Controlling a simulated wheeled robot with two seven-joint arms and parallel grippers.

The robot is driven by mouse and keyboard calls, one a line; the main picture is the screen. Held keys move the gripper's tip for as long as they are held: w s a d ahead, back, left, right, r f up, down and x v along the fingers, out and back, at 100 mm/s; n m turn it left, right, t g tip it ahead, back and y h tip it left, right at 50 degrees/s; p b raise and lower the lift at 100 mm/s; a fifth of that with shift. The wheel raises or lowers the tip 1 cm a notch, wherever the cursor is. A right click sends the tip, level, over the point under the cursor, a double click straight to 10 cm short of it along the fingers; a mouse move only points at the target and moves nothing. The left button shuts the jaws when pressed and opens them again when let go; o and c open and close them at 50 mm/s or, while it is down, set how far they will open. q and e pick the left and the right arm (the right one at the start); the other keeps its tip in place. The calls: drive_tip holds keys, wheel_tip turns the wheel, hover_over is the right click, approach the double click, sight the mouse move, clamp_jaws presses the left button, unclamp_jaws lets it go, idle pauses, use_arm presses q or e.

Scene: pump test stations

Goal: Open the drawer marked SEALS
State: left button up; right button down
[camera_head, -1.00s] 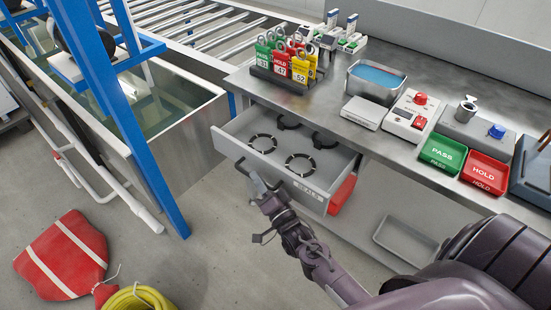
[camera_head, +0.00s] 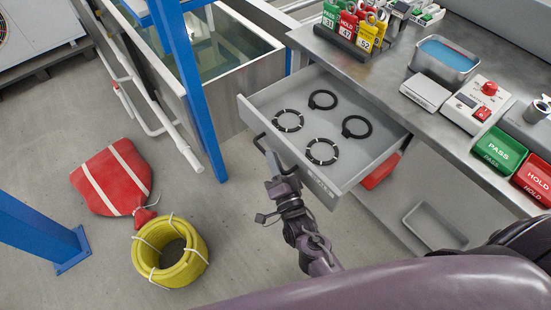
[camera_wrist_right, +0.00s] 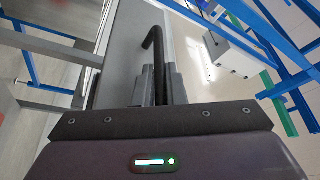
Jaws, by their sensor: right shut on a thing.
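The SEALS drawer (camera_head: 334,174) is pulled well out from under the steel bench in the head view. Several black ring seals lie inside it, two of them with light marks. My right gripper (camera_head: 272,160) is at the drawer's front, shut on the dark bar handle (camera_head: 259,142). In the right wrist view the handle (camera_wrist_right: 153,45) runs between the two fingers (camera_wrist_right: 156,88). My left gripper is not in view.
On the bench (camera_head: 387,87) stand a tag rack, a blue-filled tray (camera_head: 445,57), a device with a red knob, and green PASS (camera_head: 499,149) and red HOLD bins. A blue post (camera_head: 190,90) rises left of the drawer. A yellow hose coil (camera_head: 170,252) and red bag (camera_head: 113,180) lie on the floor.

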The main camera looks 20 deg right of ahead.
drive_tip(key=c, duration=1.5)
unclamp_jaws()
